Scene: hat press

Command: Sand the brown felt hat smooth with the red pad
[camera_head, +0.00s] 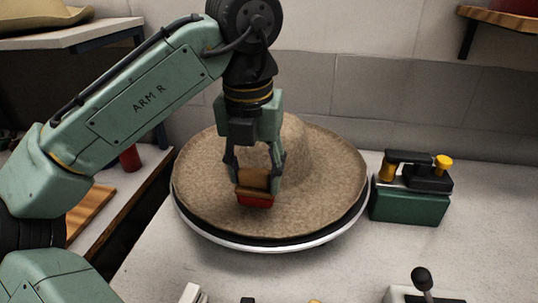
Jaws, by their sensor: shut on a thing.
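The brown felt hat (320,175) sits in the middle of the bench, brim spread wide, on a dark round base with a white rim (290,247). Its crown rises behind my gripper and is partly hidden by it. My gripper (258,180) points down over the front of the hat and is shut on the red pad (255,200), which has a tan upper part. The pad is at the front brim, near the foot of the crown. I cannot tell whether it touches the felt.
A green block with a black and yellow clamp-like device (412,190) stands close to the hat's right. A lever with a black knob (422,280) is at the front right. A shelf (75,37) with a hat is at upper left.

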